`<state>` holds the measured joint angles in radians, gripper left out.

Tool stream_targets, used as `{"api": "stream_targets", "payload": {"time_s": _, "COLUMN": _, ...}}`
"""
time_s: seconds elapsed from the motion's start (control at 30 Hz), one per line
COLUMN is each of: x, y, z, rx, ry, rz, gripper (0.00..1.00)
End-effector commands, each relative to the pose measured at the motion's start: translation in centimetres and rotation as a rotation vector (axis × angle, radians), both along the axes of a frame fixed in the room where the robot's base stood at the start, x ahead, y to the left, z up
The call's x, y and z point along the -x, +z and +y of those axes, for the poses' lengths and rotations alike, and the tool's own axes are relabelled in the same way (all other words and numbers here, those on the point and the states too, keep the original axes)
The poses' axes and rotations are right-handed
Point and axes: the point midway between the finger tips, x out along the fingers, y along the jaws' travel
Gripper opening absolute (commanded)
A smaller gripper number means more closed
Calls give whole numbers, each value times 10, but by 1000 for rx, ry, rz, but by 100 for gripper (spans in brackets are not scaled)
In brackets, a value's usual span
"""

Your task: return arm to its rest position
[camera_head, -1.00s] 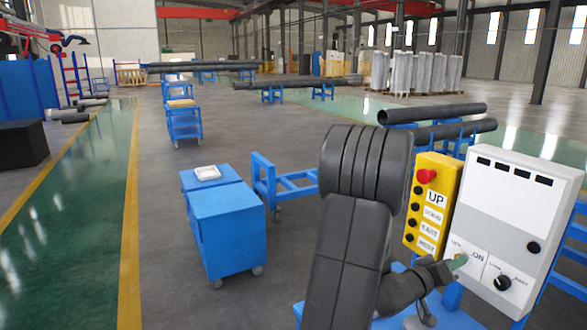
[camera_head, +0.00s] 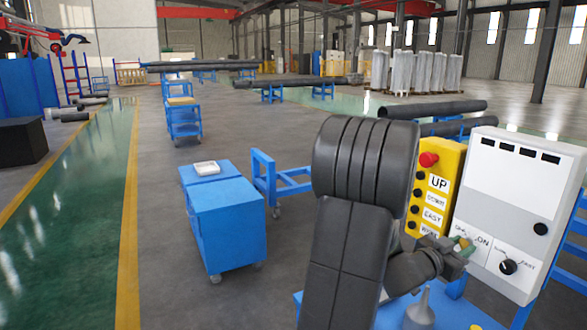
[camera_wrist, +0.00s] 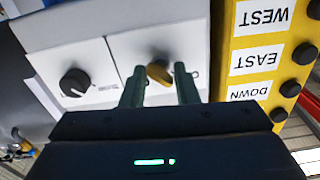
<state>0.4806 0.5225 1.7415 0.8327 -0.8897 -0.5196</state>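My arm rises at the lower middle of the head view and bends right, toward a control panel. My gripper (camera_head: 464,244) is in front of the lower left part of the white control box (camera_head: 515,190). In the wrist view, my gripper (camera_wrist: 160,86) has its two green fingers spread apart. A yellow-brown knob (camera_wrist: 160,74) on the box shows in the gap between them. I cannot tell how far the fingertips are from the knob. A black knob (camera_wrist: 75,83) is beside it.
A yellow button panel (camera_head: 434,190) with a red button stands left of the box. A grey funnel-shaped thing (camera_head: 419,310) is on the blue table below. A blue cart (camera_head: 228,222) stands left on open floor. Dark pipes (camera_head: 432,108) lie behind on blue stands.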

Motion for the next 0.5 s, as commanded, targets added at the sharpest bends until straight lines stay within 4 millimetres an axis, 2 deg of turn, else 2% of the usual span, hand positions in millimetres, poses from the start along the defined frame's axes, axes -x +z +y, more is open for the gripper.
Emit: {"api": "stream_targets", "payload": {"time_s": 0.5, "x": 0, "y": -2, "z": 0, "rx": -230, "ry": 1, "rz": -449, "gripper": 27}}
